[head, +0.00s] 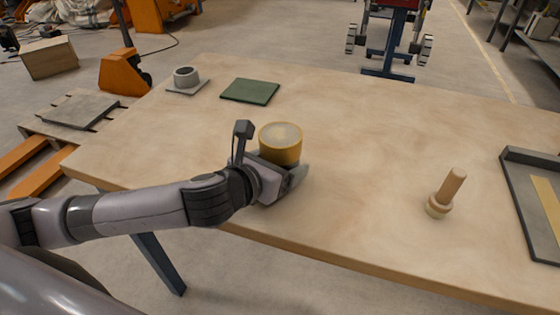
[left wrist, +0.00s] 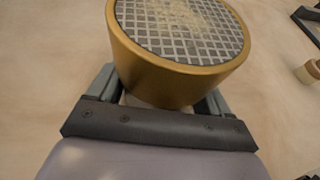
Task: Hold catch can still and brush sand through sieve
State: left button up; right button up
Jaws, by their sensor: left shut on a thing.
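The brass-coloured round sieve (head: 280,151) sits near the table's front left, with pale sand on top. In the left wrist view the sieve (left wrist: 165,75) shows a grey mesh with sand scattered over it. My left gripper (head: 283,180) is at the near side, low down, its fingers to either side below the sieve's rim. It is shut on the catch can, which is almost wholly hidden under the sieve. A brush (head: 451,188) with a wooden handle stands upright, slightly tilted, on the table at right, touched by nothing. My right gripper is not in view.
A dark tray (head: 519,197) with a yellowish strip lies at the table's right edge. A green mat (head: 250,91) and a grey cup on a square plate (head: 186,79) are at the back left. The wooden table (head: 370,130) is clear between sieve and brush.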

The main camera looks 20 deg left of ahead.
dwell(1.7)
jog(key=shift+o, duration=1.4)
